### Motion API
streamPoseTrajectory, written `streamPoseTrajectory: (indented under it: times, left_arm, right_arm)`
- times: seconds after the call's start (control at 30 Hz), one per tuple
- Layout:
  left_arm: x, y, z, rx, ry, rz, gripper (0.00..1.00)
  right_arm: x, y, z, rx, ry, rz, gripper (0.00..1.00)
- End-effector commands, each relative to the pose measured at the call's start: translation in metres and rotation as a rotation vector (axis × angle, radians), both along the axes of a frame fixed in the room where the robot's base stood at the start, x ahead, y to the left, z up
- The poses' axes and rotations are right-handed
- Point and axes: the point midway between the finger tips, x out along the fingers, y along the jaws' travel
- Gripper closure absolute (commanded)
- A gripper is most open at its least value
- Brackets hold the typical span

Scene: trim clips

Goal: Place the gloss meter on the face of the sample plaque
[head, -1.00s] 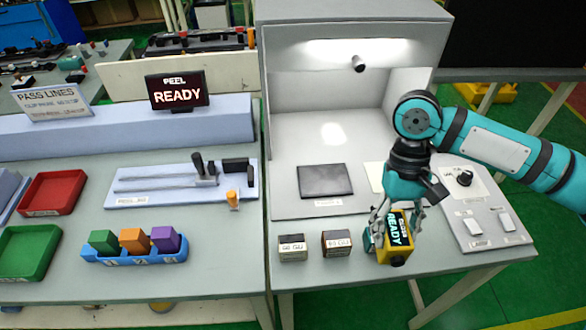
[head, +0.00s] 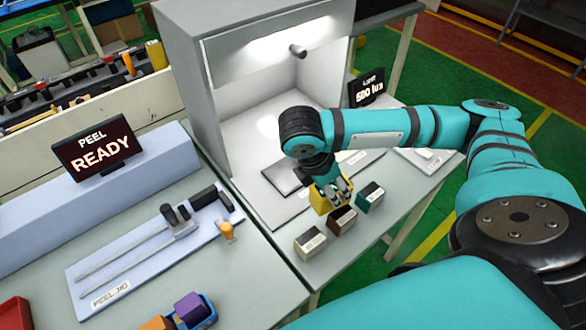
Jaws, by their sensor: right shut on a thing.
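The yellow gloss meter (head: 318,203) is in my right gripper (head: 333,192), which points down and is shut on it. The fingers and wrist hide most of the meter, and its display does not show. The sample plaque (head: 280,177), a dark flat rectangle, lies on the floor of the lit booth. My right wrist covers the plaque's right part. The meter appears just in front and to the right of the plaque; I cannot tell how far above the surface it is. My left gripper is not in view.
A row of small blocks, pale (head: 310,243), brown (head: 342,220) and green (head: 370,197), stands close in front of my right gripper. The light booth (head: 185,85) has walls around the plaque. The peel jig (head: 140,262) lies on the left table.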

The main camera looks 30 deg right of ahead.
Motion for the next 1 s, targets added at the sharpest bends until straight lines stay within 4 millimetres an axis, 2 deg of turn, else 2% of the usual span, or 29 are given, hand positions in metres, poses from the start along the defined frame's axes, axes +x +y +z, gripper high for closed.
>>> streamPoseTrajectory:
  times: [0.1, 0.27, 0.37, 0.7, 0.83, 1.0]
  left_arm:
    - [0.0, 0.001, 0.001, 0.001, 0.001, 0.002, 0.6]
    - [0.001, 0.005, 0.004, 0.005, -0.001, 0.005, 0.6]
    - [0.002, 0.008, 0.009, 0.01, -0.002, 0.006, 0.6]
    - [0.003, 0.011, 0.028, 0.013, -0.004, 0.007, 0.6]
    - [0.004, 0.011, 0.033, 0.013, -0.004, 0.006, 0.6]
    - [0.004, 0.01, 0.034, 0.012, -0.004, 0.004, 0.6]
  right_arm:
    - [-0.002, -0.011, 0.002, 0.0, 0.0, 0.121, 0.92]
    - [0.006, -0.015, 0.003, 0.002, -0.003, 0.189, 0.92]
    - [0.025, -0.013, 0.003, 0.003, -0.002, 0.194, 0.92]
    - [0.116, -0.008, -0.005, 0.002, -0.002, 0.192, 0.92]
    - [0.139, -0.007, -0.008, 0.003, 0.0, 0.194, 0.92]
    - [0.153, -0.007, -0.011, 0.003, 0.001, 0.194, 0.92]
